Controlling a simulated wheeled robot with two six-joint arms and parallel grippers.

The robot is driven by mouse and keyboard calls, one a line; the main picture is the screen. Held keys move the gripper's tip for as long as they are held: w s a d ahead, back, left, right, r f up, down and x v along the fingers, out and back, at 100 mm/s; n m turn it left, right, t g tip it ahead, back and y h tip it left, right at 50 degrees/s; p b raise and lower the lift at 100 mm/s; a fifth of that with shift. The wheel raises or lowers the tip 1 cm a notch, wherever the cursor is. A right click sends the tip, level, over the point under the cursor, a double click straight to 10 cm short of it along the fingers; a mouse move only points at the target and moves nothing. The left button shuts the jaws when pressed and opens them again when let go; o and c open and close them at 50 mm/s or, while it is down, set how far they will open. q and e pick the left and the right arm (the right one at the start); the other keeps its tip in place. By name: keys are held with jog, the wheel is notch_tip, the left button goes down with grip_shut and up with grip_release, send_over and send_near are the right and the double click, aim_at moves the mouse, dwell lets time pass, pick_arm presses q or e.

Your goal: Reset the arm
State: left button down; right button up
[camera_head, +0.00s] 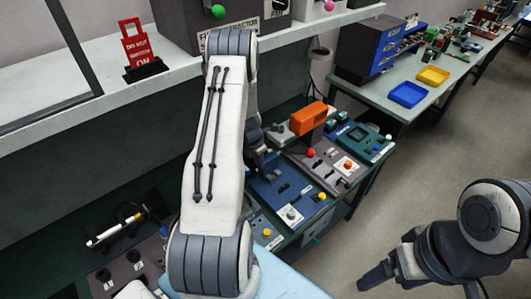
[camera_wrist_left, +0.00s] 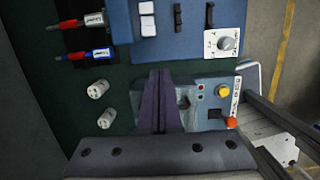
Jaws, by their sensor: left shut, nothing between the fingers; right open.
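My left arm reaches up through the middle of the head view and bends down at the far end. Its gripper (camera_head: 262,165) hangs over the control panels, partly hidden by the arm. In the left wrist view the dark fingers of my left gripper (camera_wrist_left: 160,85) are together with nothing between them, above a light-blue panel (camera_wrist_left: 205,115) with a yellow knob and an orange-red knob. My right gripper (camera_head: 374,274) is at the lower right of the head view, open and empty, over the floor and away from the bench.
Panels with knobs fill the bench, including a blue panel (camera_head: 290,190) and an orange box (camera_head: 308,118). A red-tipped tube (camera_wrist_left: 80,23) and a blue-marked tube (camera_wrist_left: 85,56) lie beside white fittings. A shelf with a red sign (camera_head: 136,48) stands behind.

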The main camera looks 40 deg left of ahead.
pick_arm(q)
jog(key=shift+w+d+r+b, duration=0.2)
jog(key=shift+w+r, duration=0.3)
jog(key=shift+w, duration=0.2)
jog(key=shift+w+d+r+b, duration=0.15)
jog(key=shift+w+r, duration=0.3)
jog(key=shift+w, duration=0.25)
jog(key=s+d+r+m+b, duration=0.1)
jog(key=d+r+m+b, duration=0.2)
jog(key=d+m, duration=0.45)
jog(key=s+d+r+m+g+h+b, duration=0.1)
jog(key=s+d+r+m+b, duration=0.2)
jog(key=d, duration=0.7)
jog(key=d+r+m+b, duration=0.2)
jog(key=d+m+b, duration=0.1)
jog(key=d+m, duration=0.5)
jog(key=s+d+r+m+b, duration=0.1)
jog(key=s+d+m+b, duration=0.4)
jog(key=s+d+m, duration=0.65)
jog(key=s+f+m+g+b, duration=0.1)
jog(key=s+m+b, duration=0.2)
jog(key=s+m, duration=0.7)
jog(key=s, duration=0.3)
jog(key=shift+a+y, duration=0.3)
jog(key=shift+a, duration=0.1)
jog(key=shift+s, duration=0.1)
